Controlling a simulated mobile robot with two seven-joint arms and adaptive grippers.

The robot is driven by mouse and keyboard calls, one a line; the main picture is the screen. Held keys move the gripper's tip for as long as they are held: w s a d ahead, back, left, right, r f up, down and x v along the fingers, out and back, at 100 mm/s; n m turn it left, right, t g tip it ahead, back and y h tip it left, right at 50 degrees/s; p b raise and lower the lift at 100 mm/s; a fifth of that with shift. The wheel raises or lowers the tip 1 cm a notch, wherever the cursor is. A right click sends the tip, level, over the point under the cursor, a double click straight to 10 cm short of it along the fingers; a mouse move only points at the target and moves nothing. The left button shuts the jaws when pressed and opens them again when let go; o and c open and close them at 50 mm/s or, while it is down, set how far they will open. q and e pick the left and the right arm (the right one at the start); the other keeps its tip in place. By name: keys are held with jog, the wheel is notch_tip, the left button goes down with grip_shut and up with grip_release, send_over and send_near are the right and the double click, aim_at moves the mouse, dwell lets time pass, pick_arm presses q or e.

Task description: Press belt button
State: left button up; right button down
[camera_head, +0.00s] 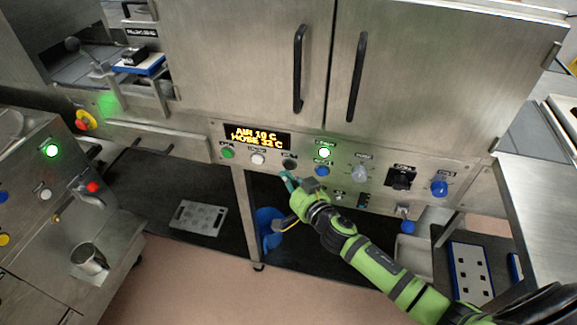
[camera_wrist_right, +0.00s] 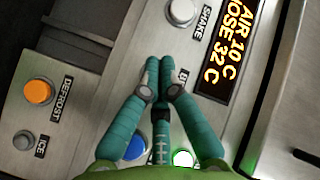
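My right gripper (camera_head: 286,180) reaches the control panel (camera_head: 450,180) from below right, its teal fingertips just below a dark round button (camera_head: 289,163). In the right wrist view the fingers (camera_wrist_right: 160,66) are drawn together with nothing between them, pointing along the panel. A label beside them is partly hidden; I cannot read it as belt. The button beneath the fingers is hidden there, and I cannot tell whether the tips touch the panel. My left gripper is not in view.
The display (camera_head: 256,136) reads AIR 10 C, HOSE 32 C. Cabinet doors (camera_head: 245,60) stand above.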

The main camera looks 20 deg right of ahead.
jog(key=shift+w+d, duration=0.2)
jog(key=shift+w, duration=0.15)
